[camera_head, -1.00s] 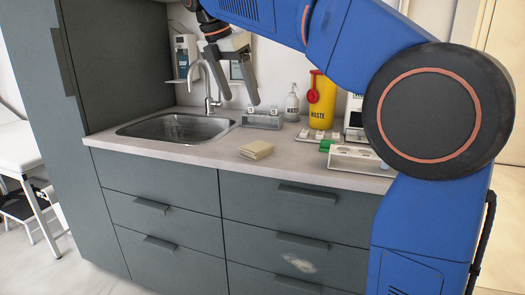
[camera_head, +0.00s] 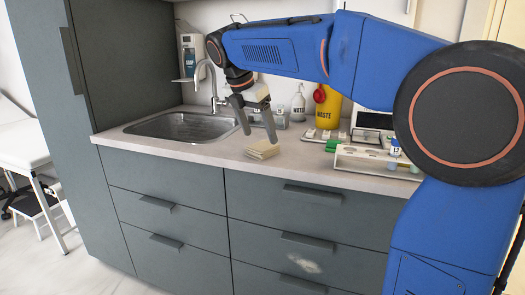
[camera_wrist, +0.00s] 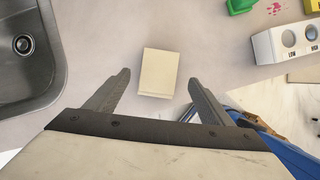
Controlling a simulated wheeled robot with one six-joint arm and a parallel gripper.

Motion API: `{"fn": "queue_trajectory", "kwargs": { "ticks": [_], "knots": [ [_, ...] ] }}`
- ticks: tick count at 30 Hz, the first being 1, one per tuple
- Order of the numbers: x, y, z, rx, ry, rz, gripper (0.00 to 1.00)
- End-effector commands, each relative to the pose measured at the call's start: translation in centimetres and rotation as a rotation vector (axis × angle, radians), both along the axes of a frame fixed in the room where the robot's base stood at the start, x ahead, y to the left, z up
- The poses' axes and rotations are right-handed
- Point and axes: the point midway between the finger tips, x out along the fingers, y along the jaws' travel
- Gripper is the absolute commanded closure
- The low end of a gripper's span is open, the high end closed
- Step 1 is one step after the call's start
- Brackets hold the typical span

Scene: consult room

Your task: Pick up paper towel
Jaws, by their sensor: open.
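The paper towel is a small folded beige stack (camera_head: 262,149) lying on the counter, right of the sink and near the front edge. In the wrist view the paper towel (camera_wrist: 158,72) lies ahead of the fingertips, roughly centred between them. My gripper (camera_head: 259,138) is open and empty, fingers pointing down, just above and slightly left of the stack in the head view. In the wrist view my gripper's two fingers (camera_wrist: 160,80) are spread wider than the stack. I cannot tell the exact height gap.
The sink (camera_head: 182,126) with a tall tap (camera_head: 212,85) is at left. A white rack (camera_head: 375,163) with small containers and a green object (camera_head: 333,146) stand at right. A yellow waste container (camera_head: 328,108) and a bottle (camera_head: 298,104) are behind. Counter around the stack is clear.

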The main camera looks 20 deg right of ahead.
Motion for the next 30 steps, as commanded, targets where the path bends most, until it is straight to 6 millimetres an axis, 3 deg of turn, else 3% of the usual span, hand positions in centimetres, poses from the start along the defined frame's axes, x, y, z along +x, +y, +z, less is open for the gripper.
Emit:
{"fn": "queue_trajectory", "kwargs": {
  "ticks": [9, 30],
  "knots": [
    [0.7, -1.0, -3.6, 0.0, 0.0, -0.001, 0.25],
    [0.8, -1.0, -4.1, 0.0, 0.001, 0.0, 0.25]
  ]
}}
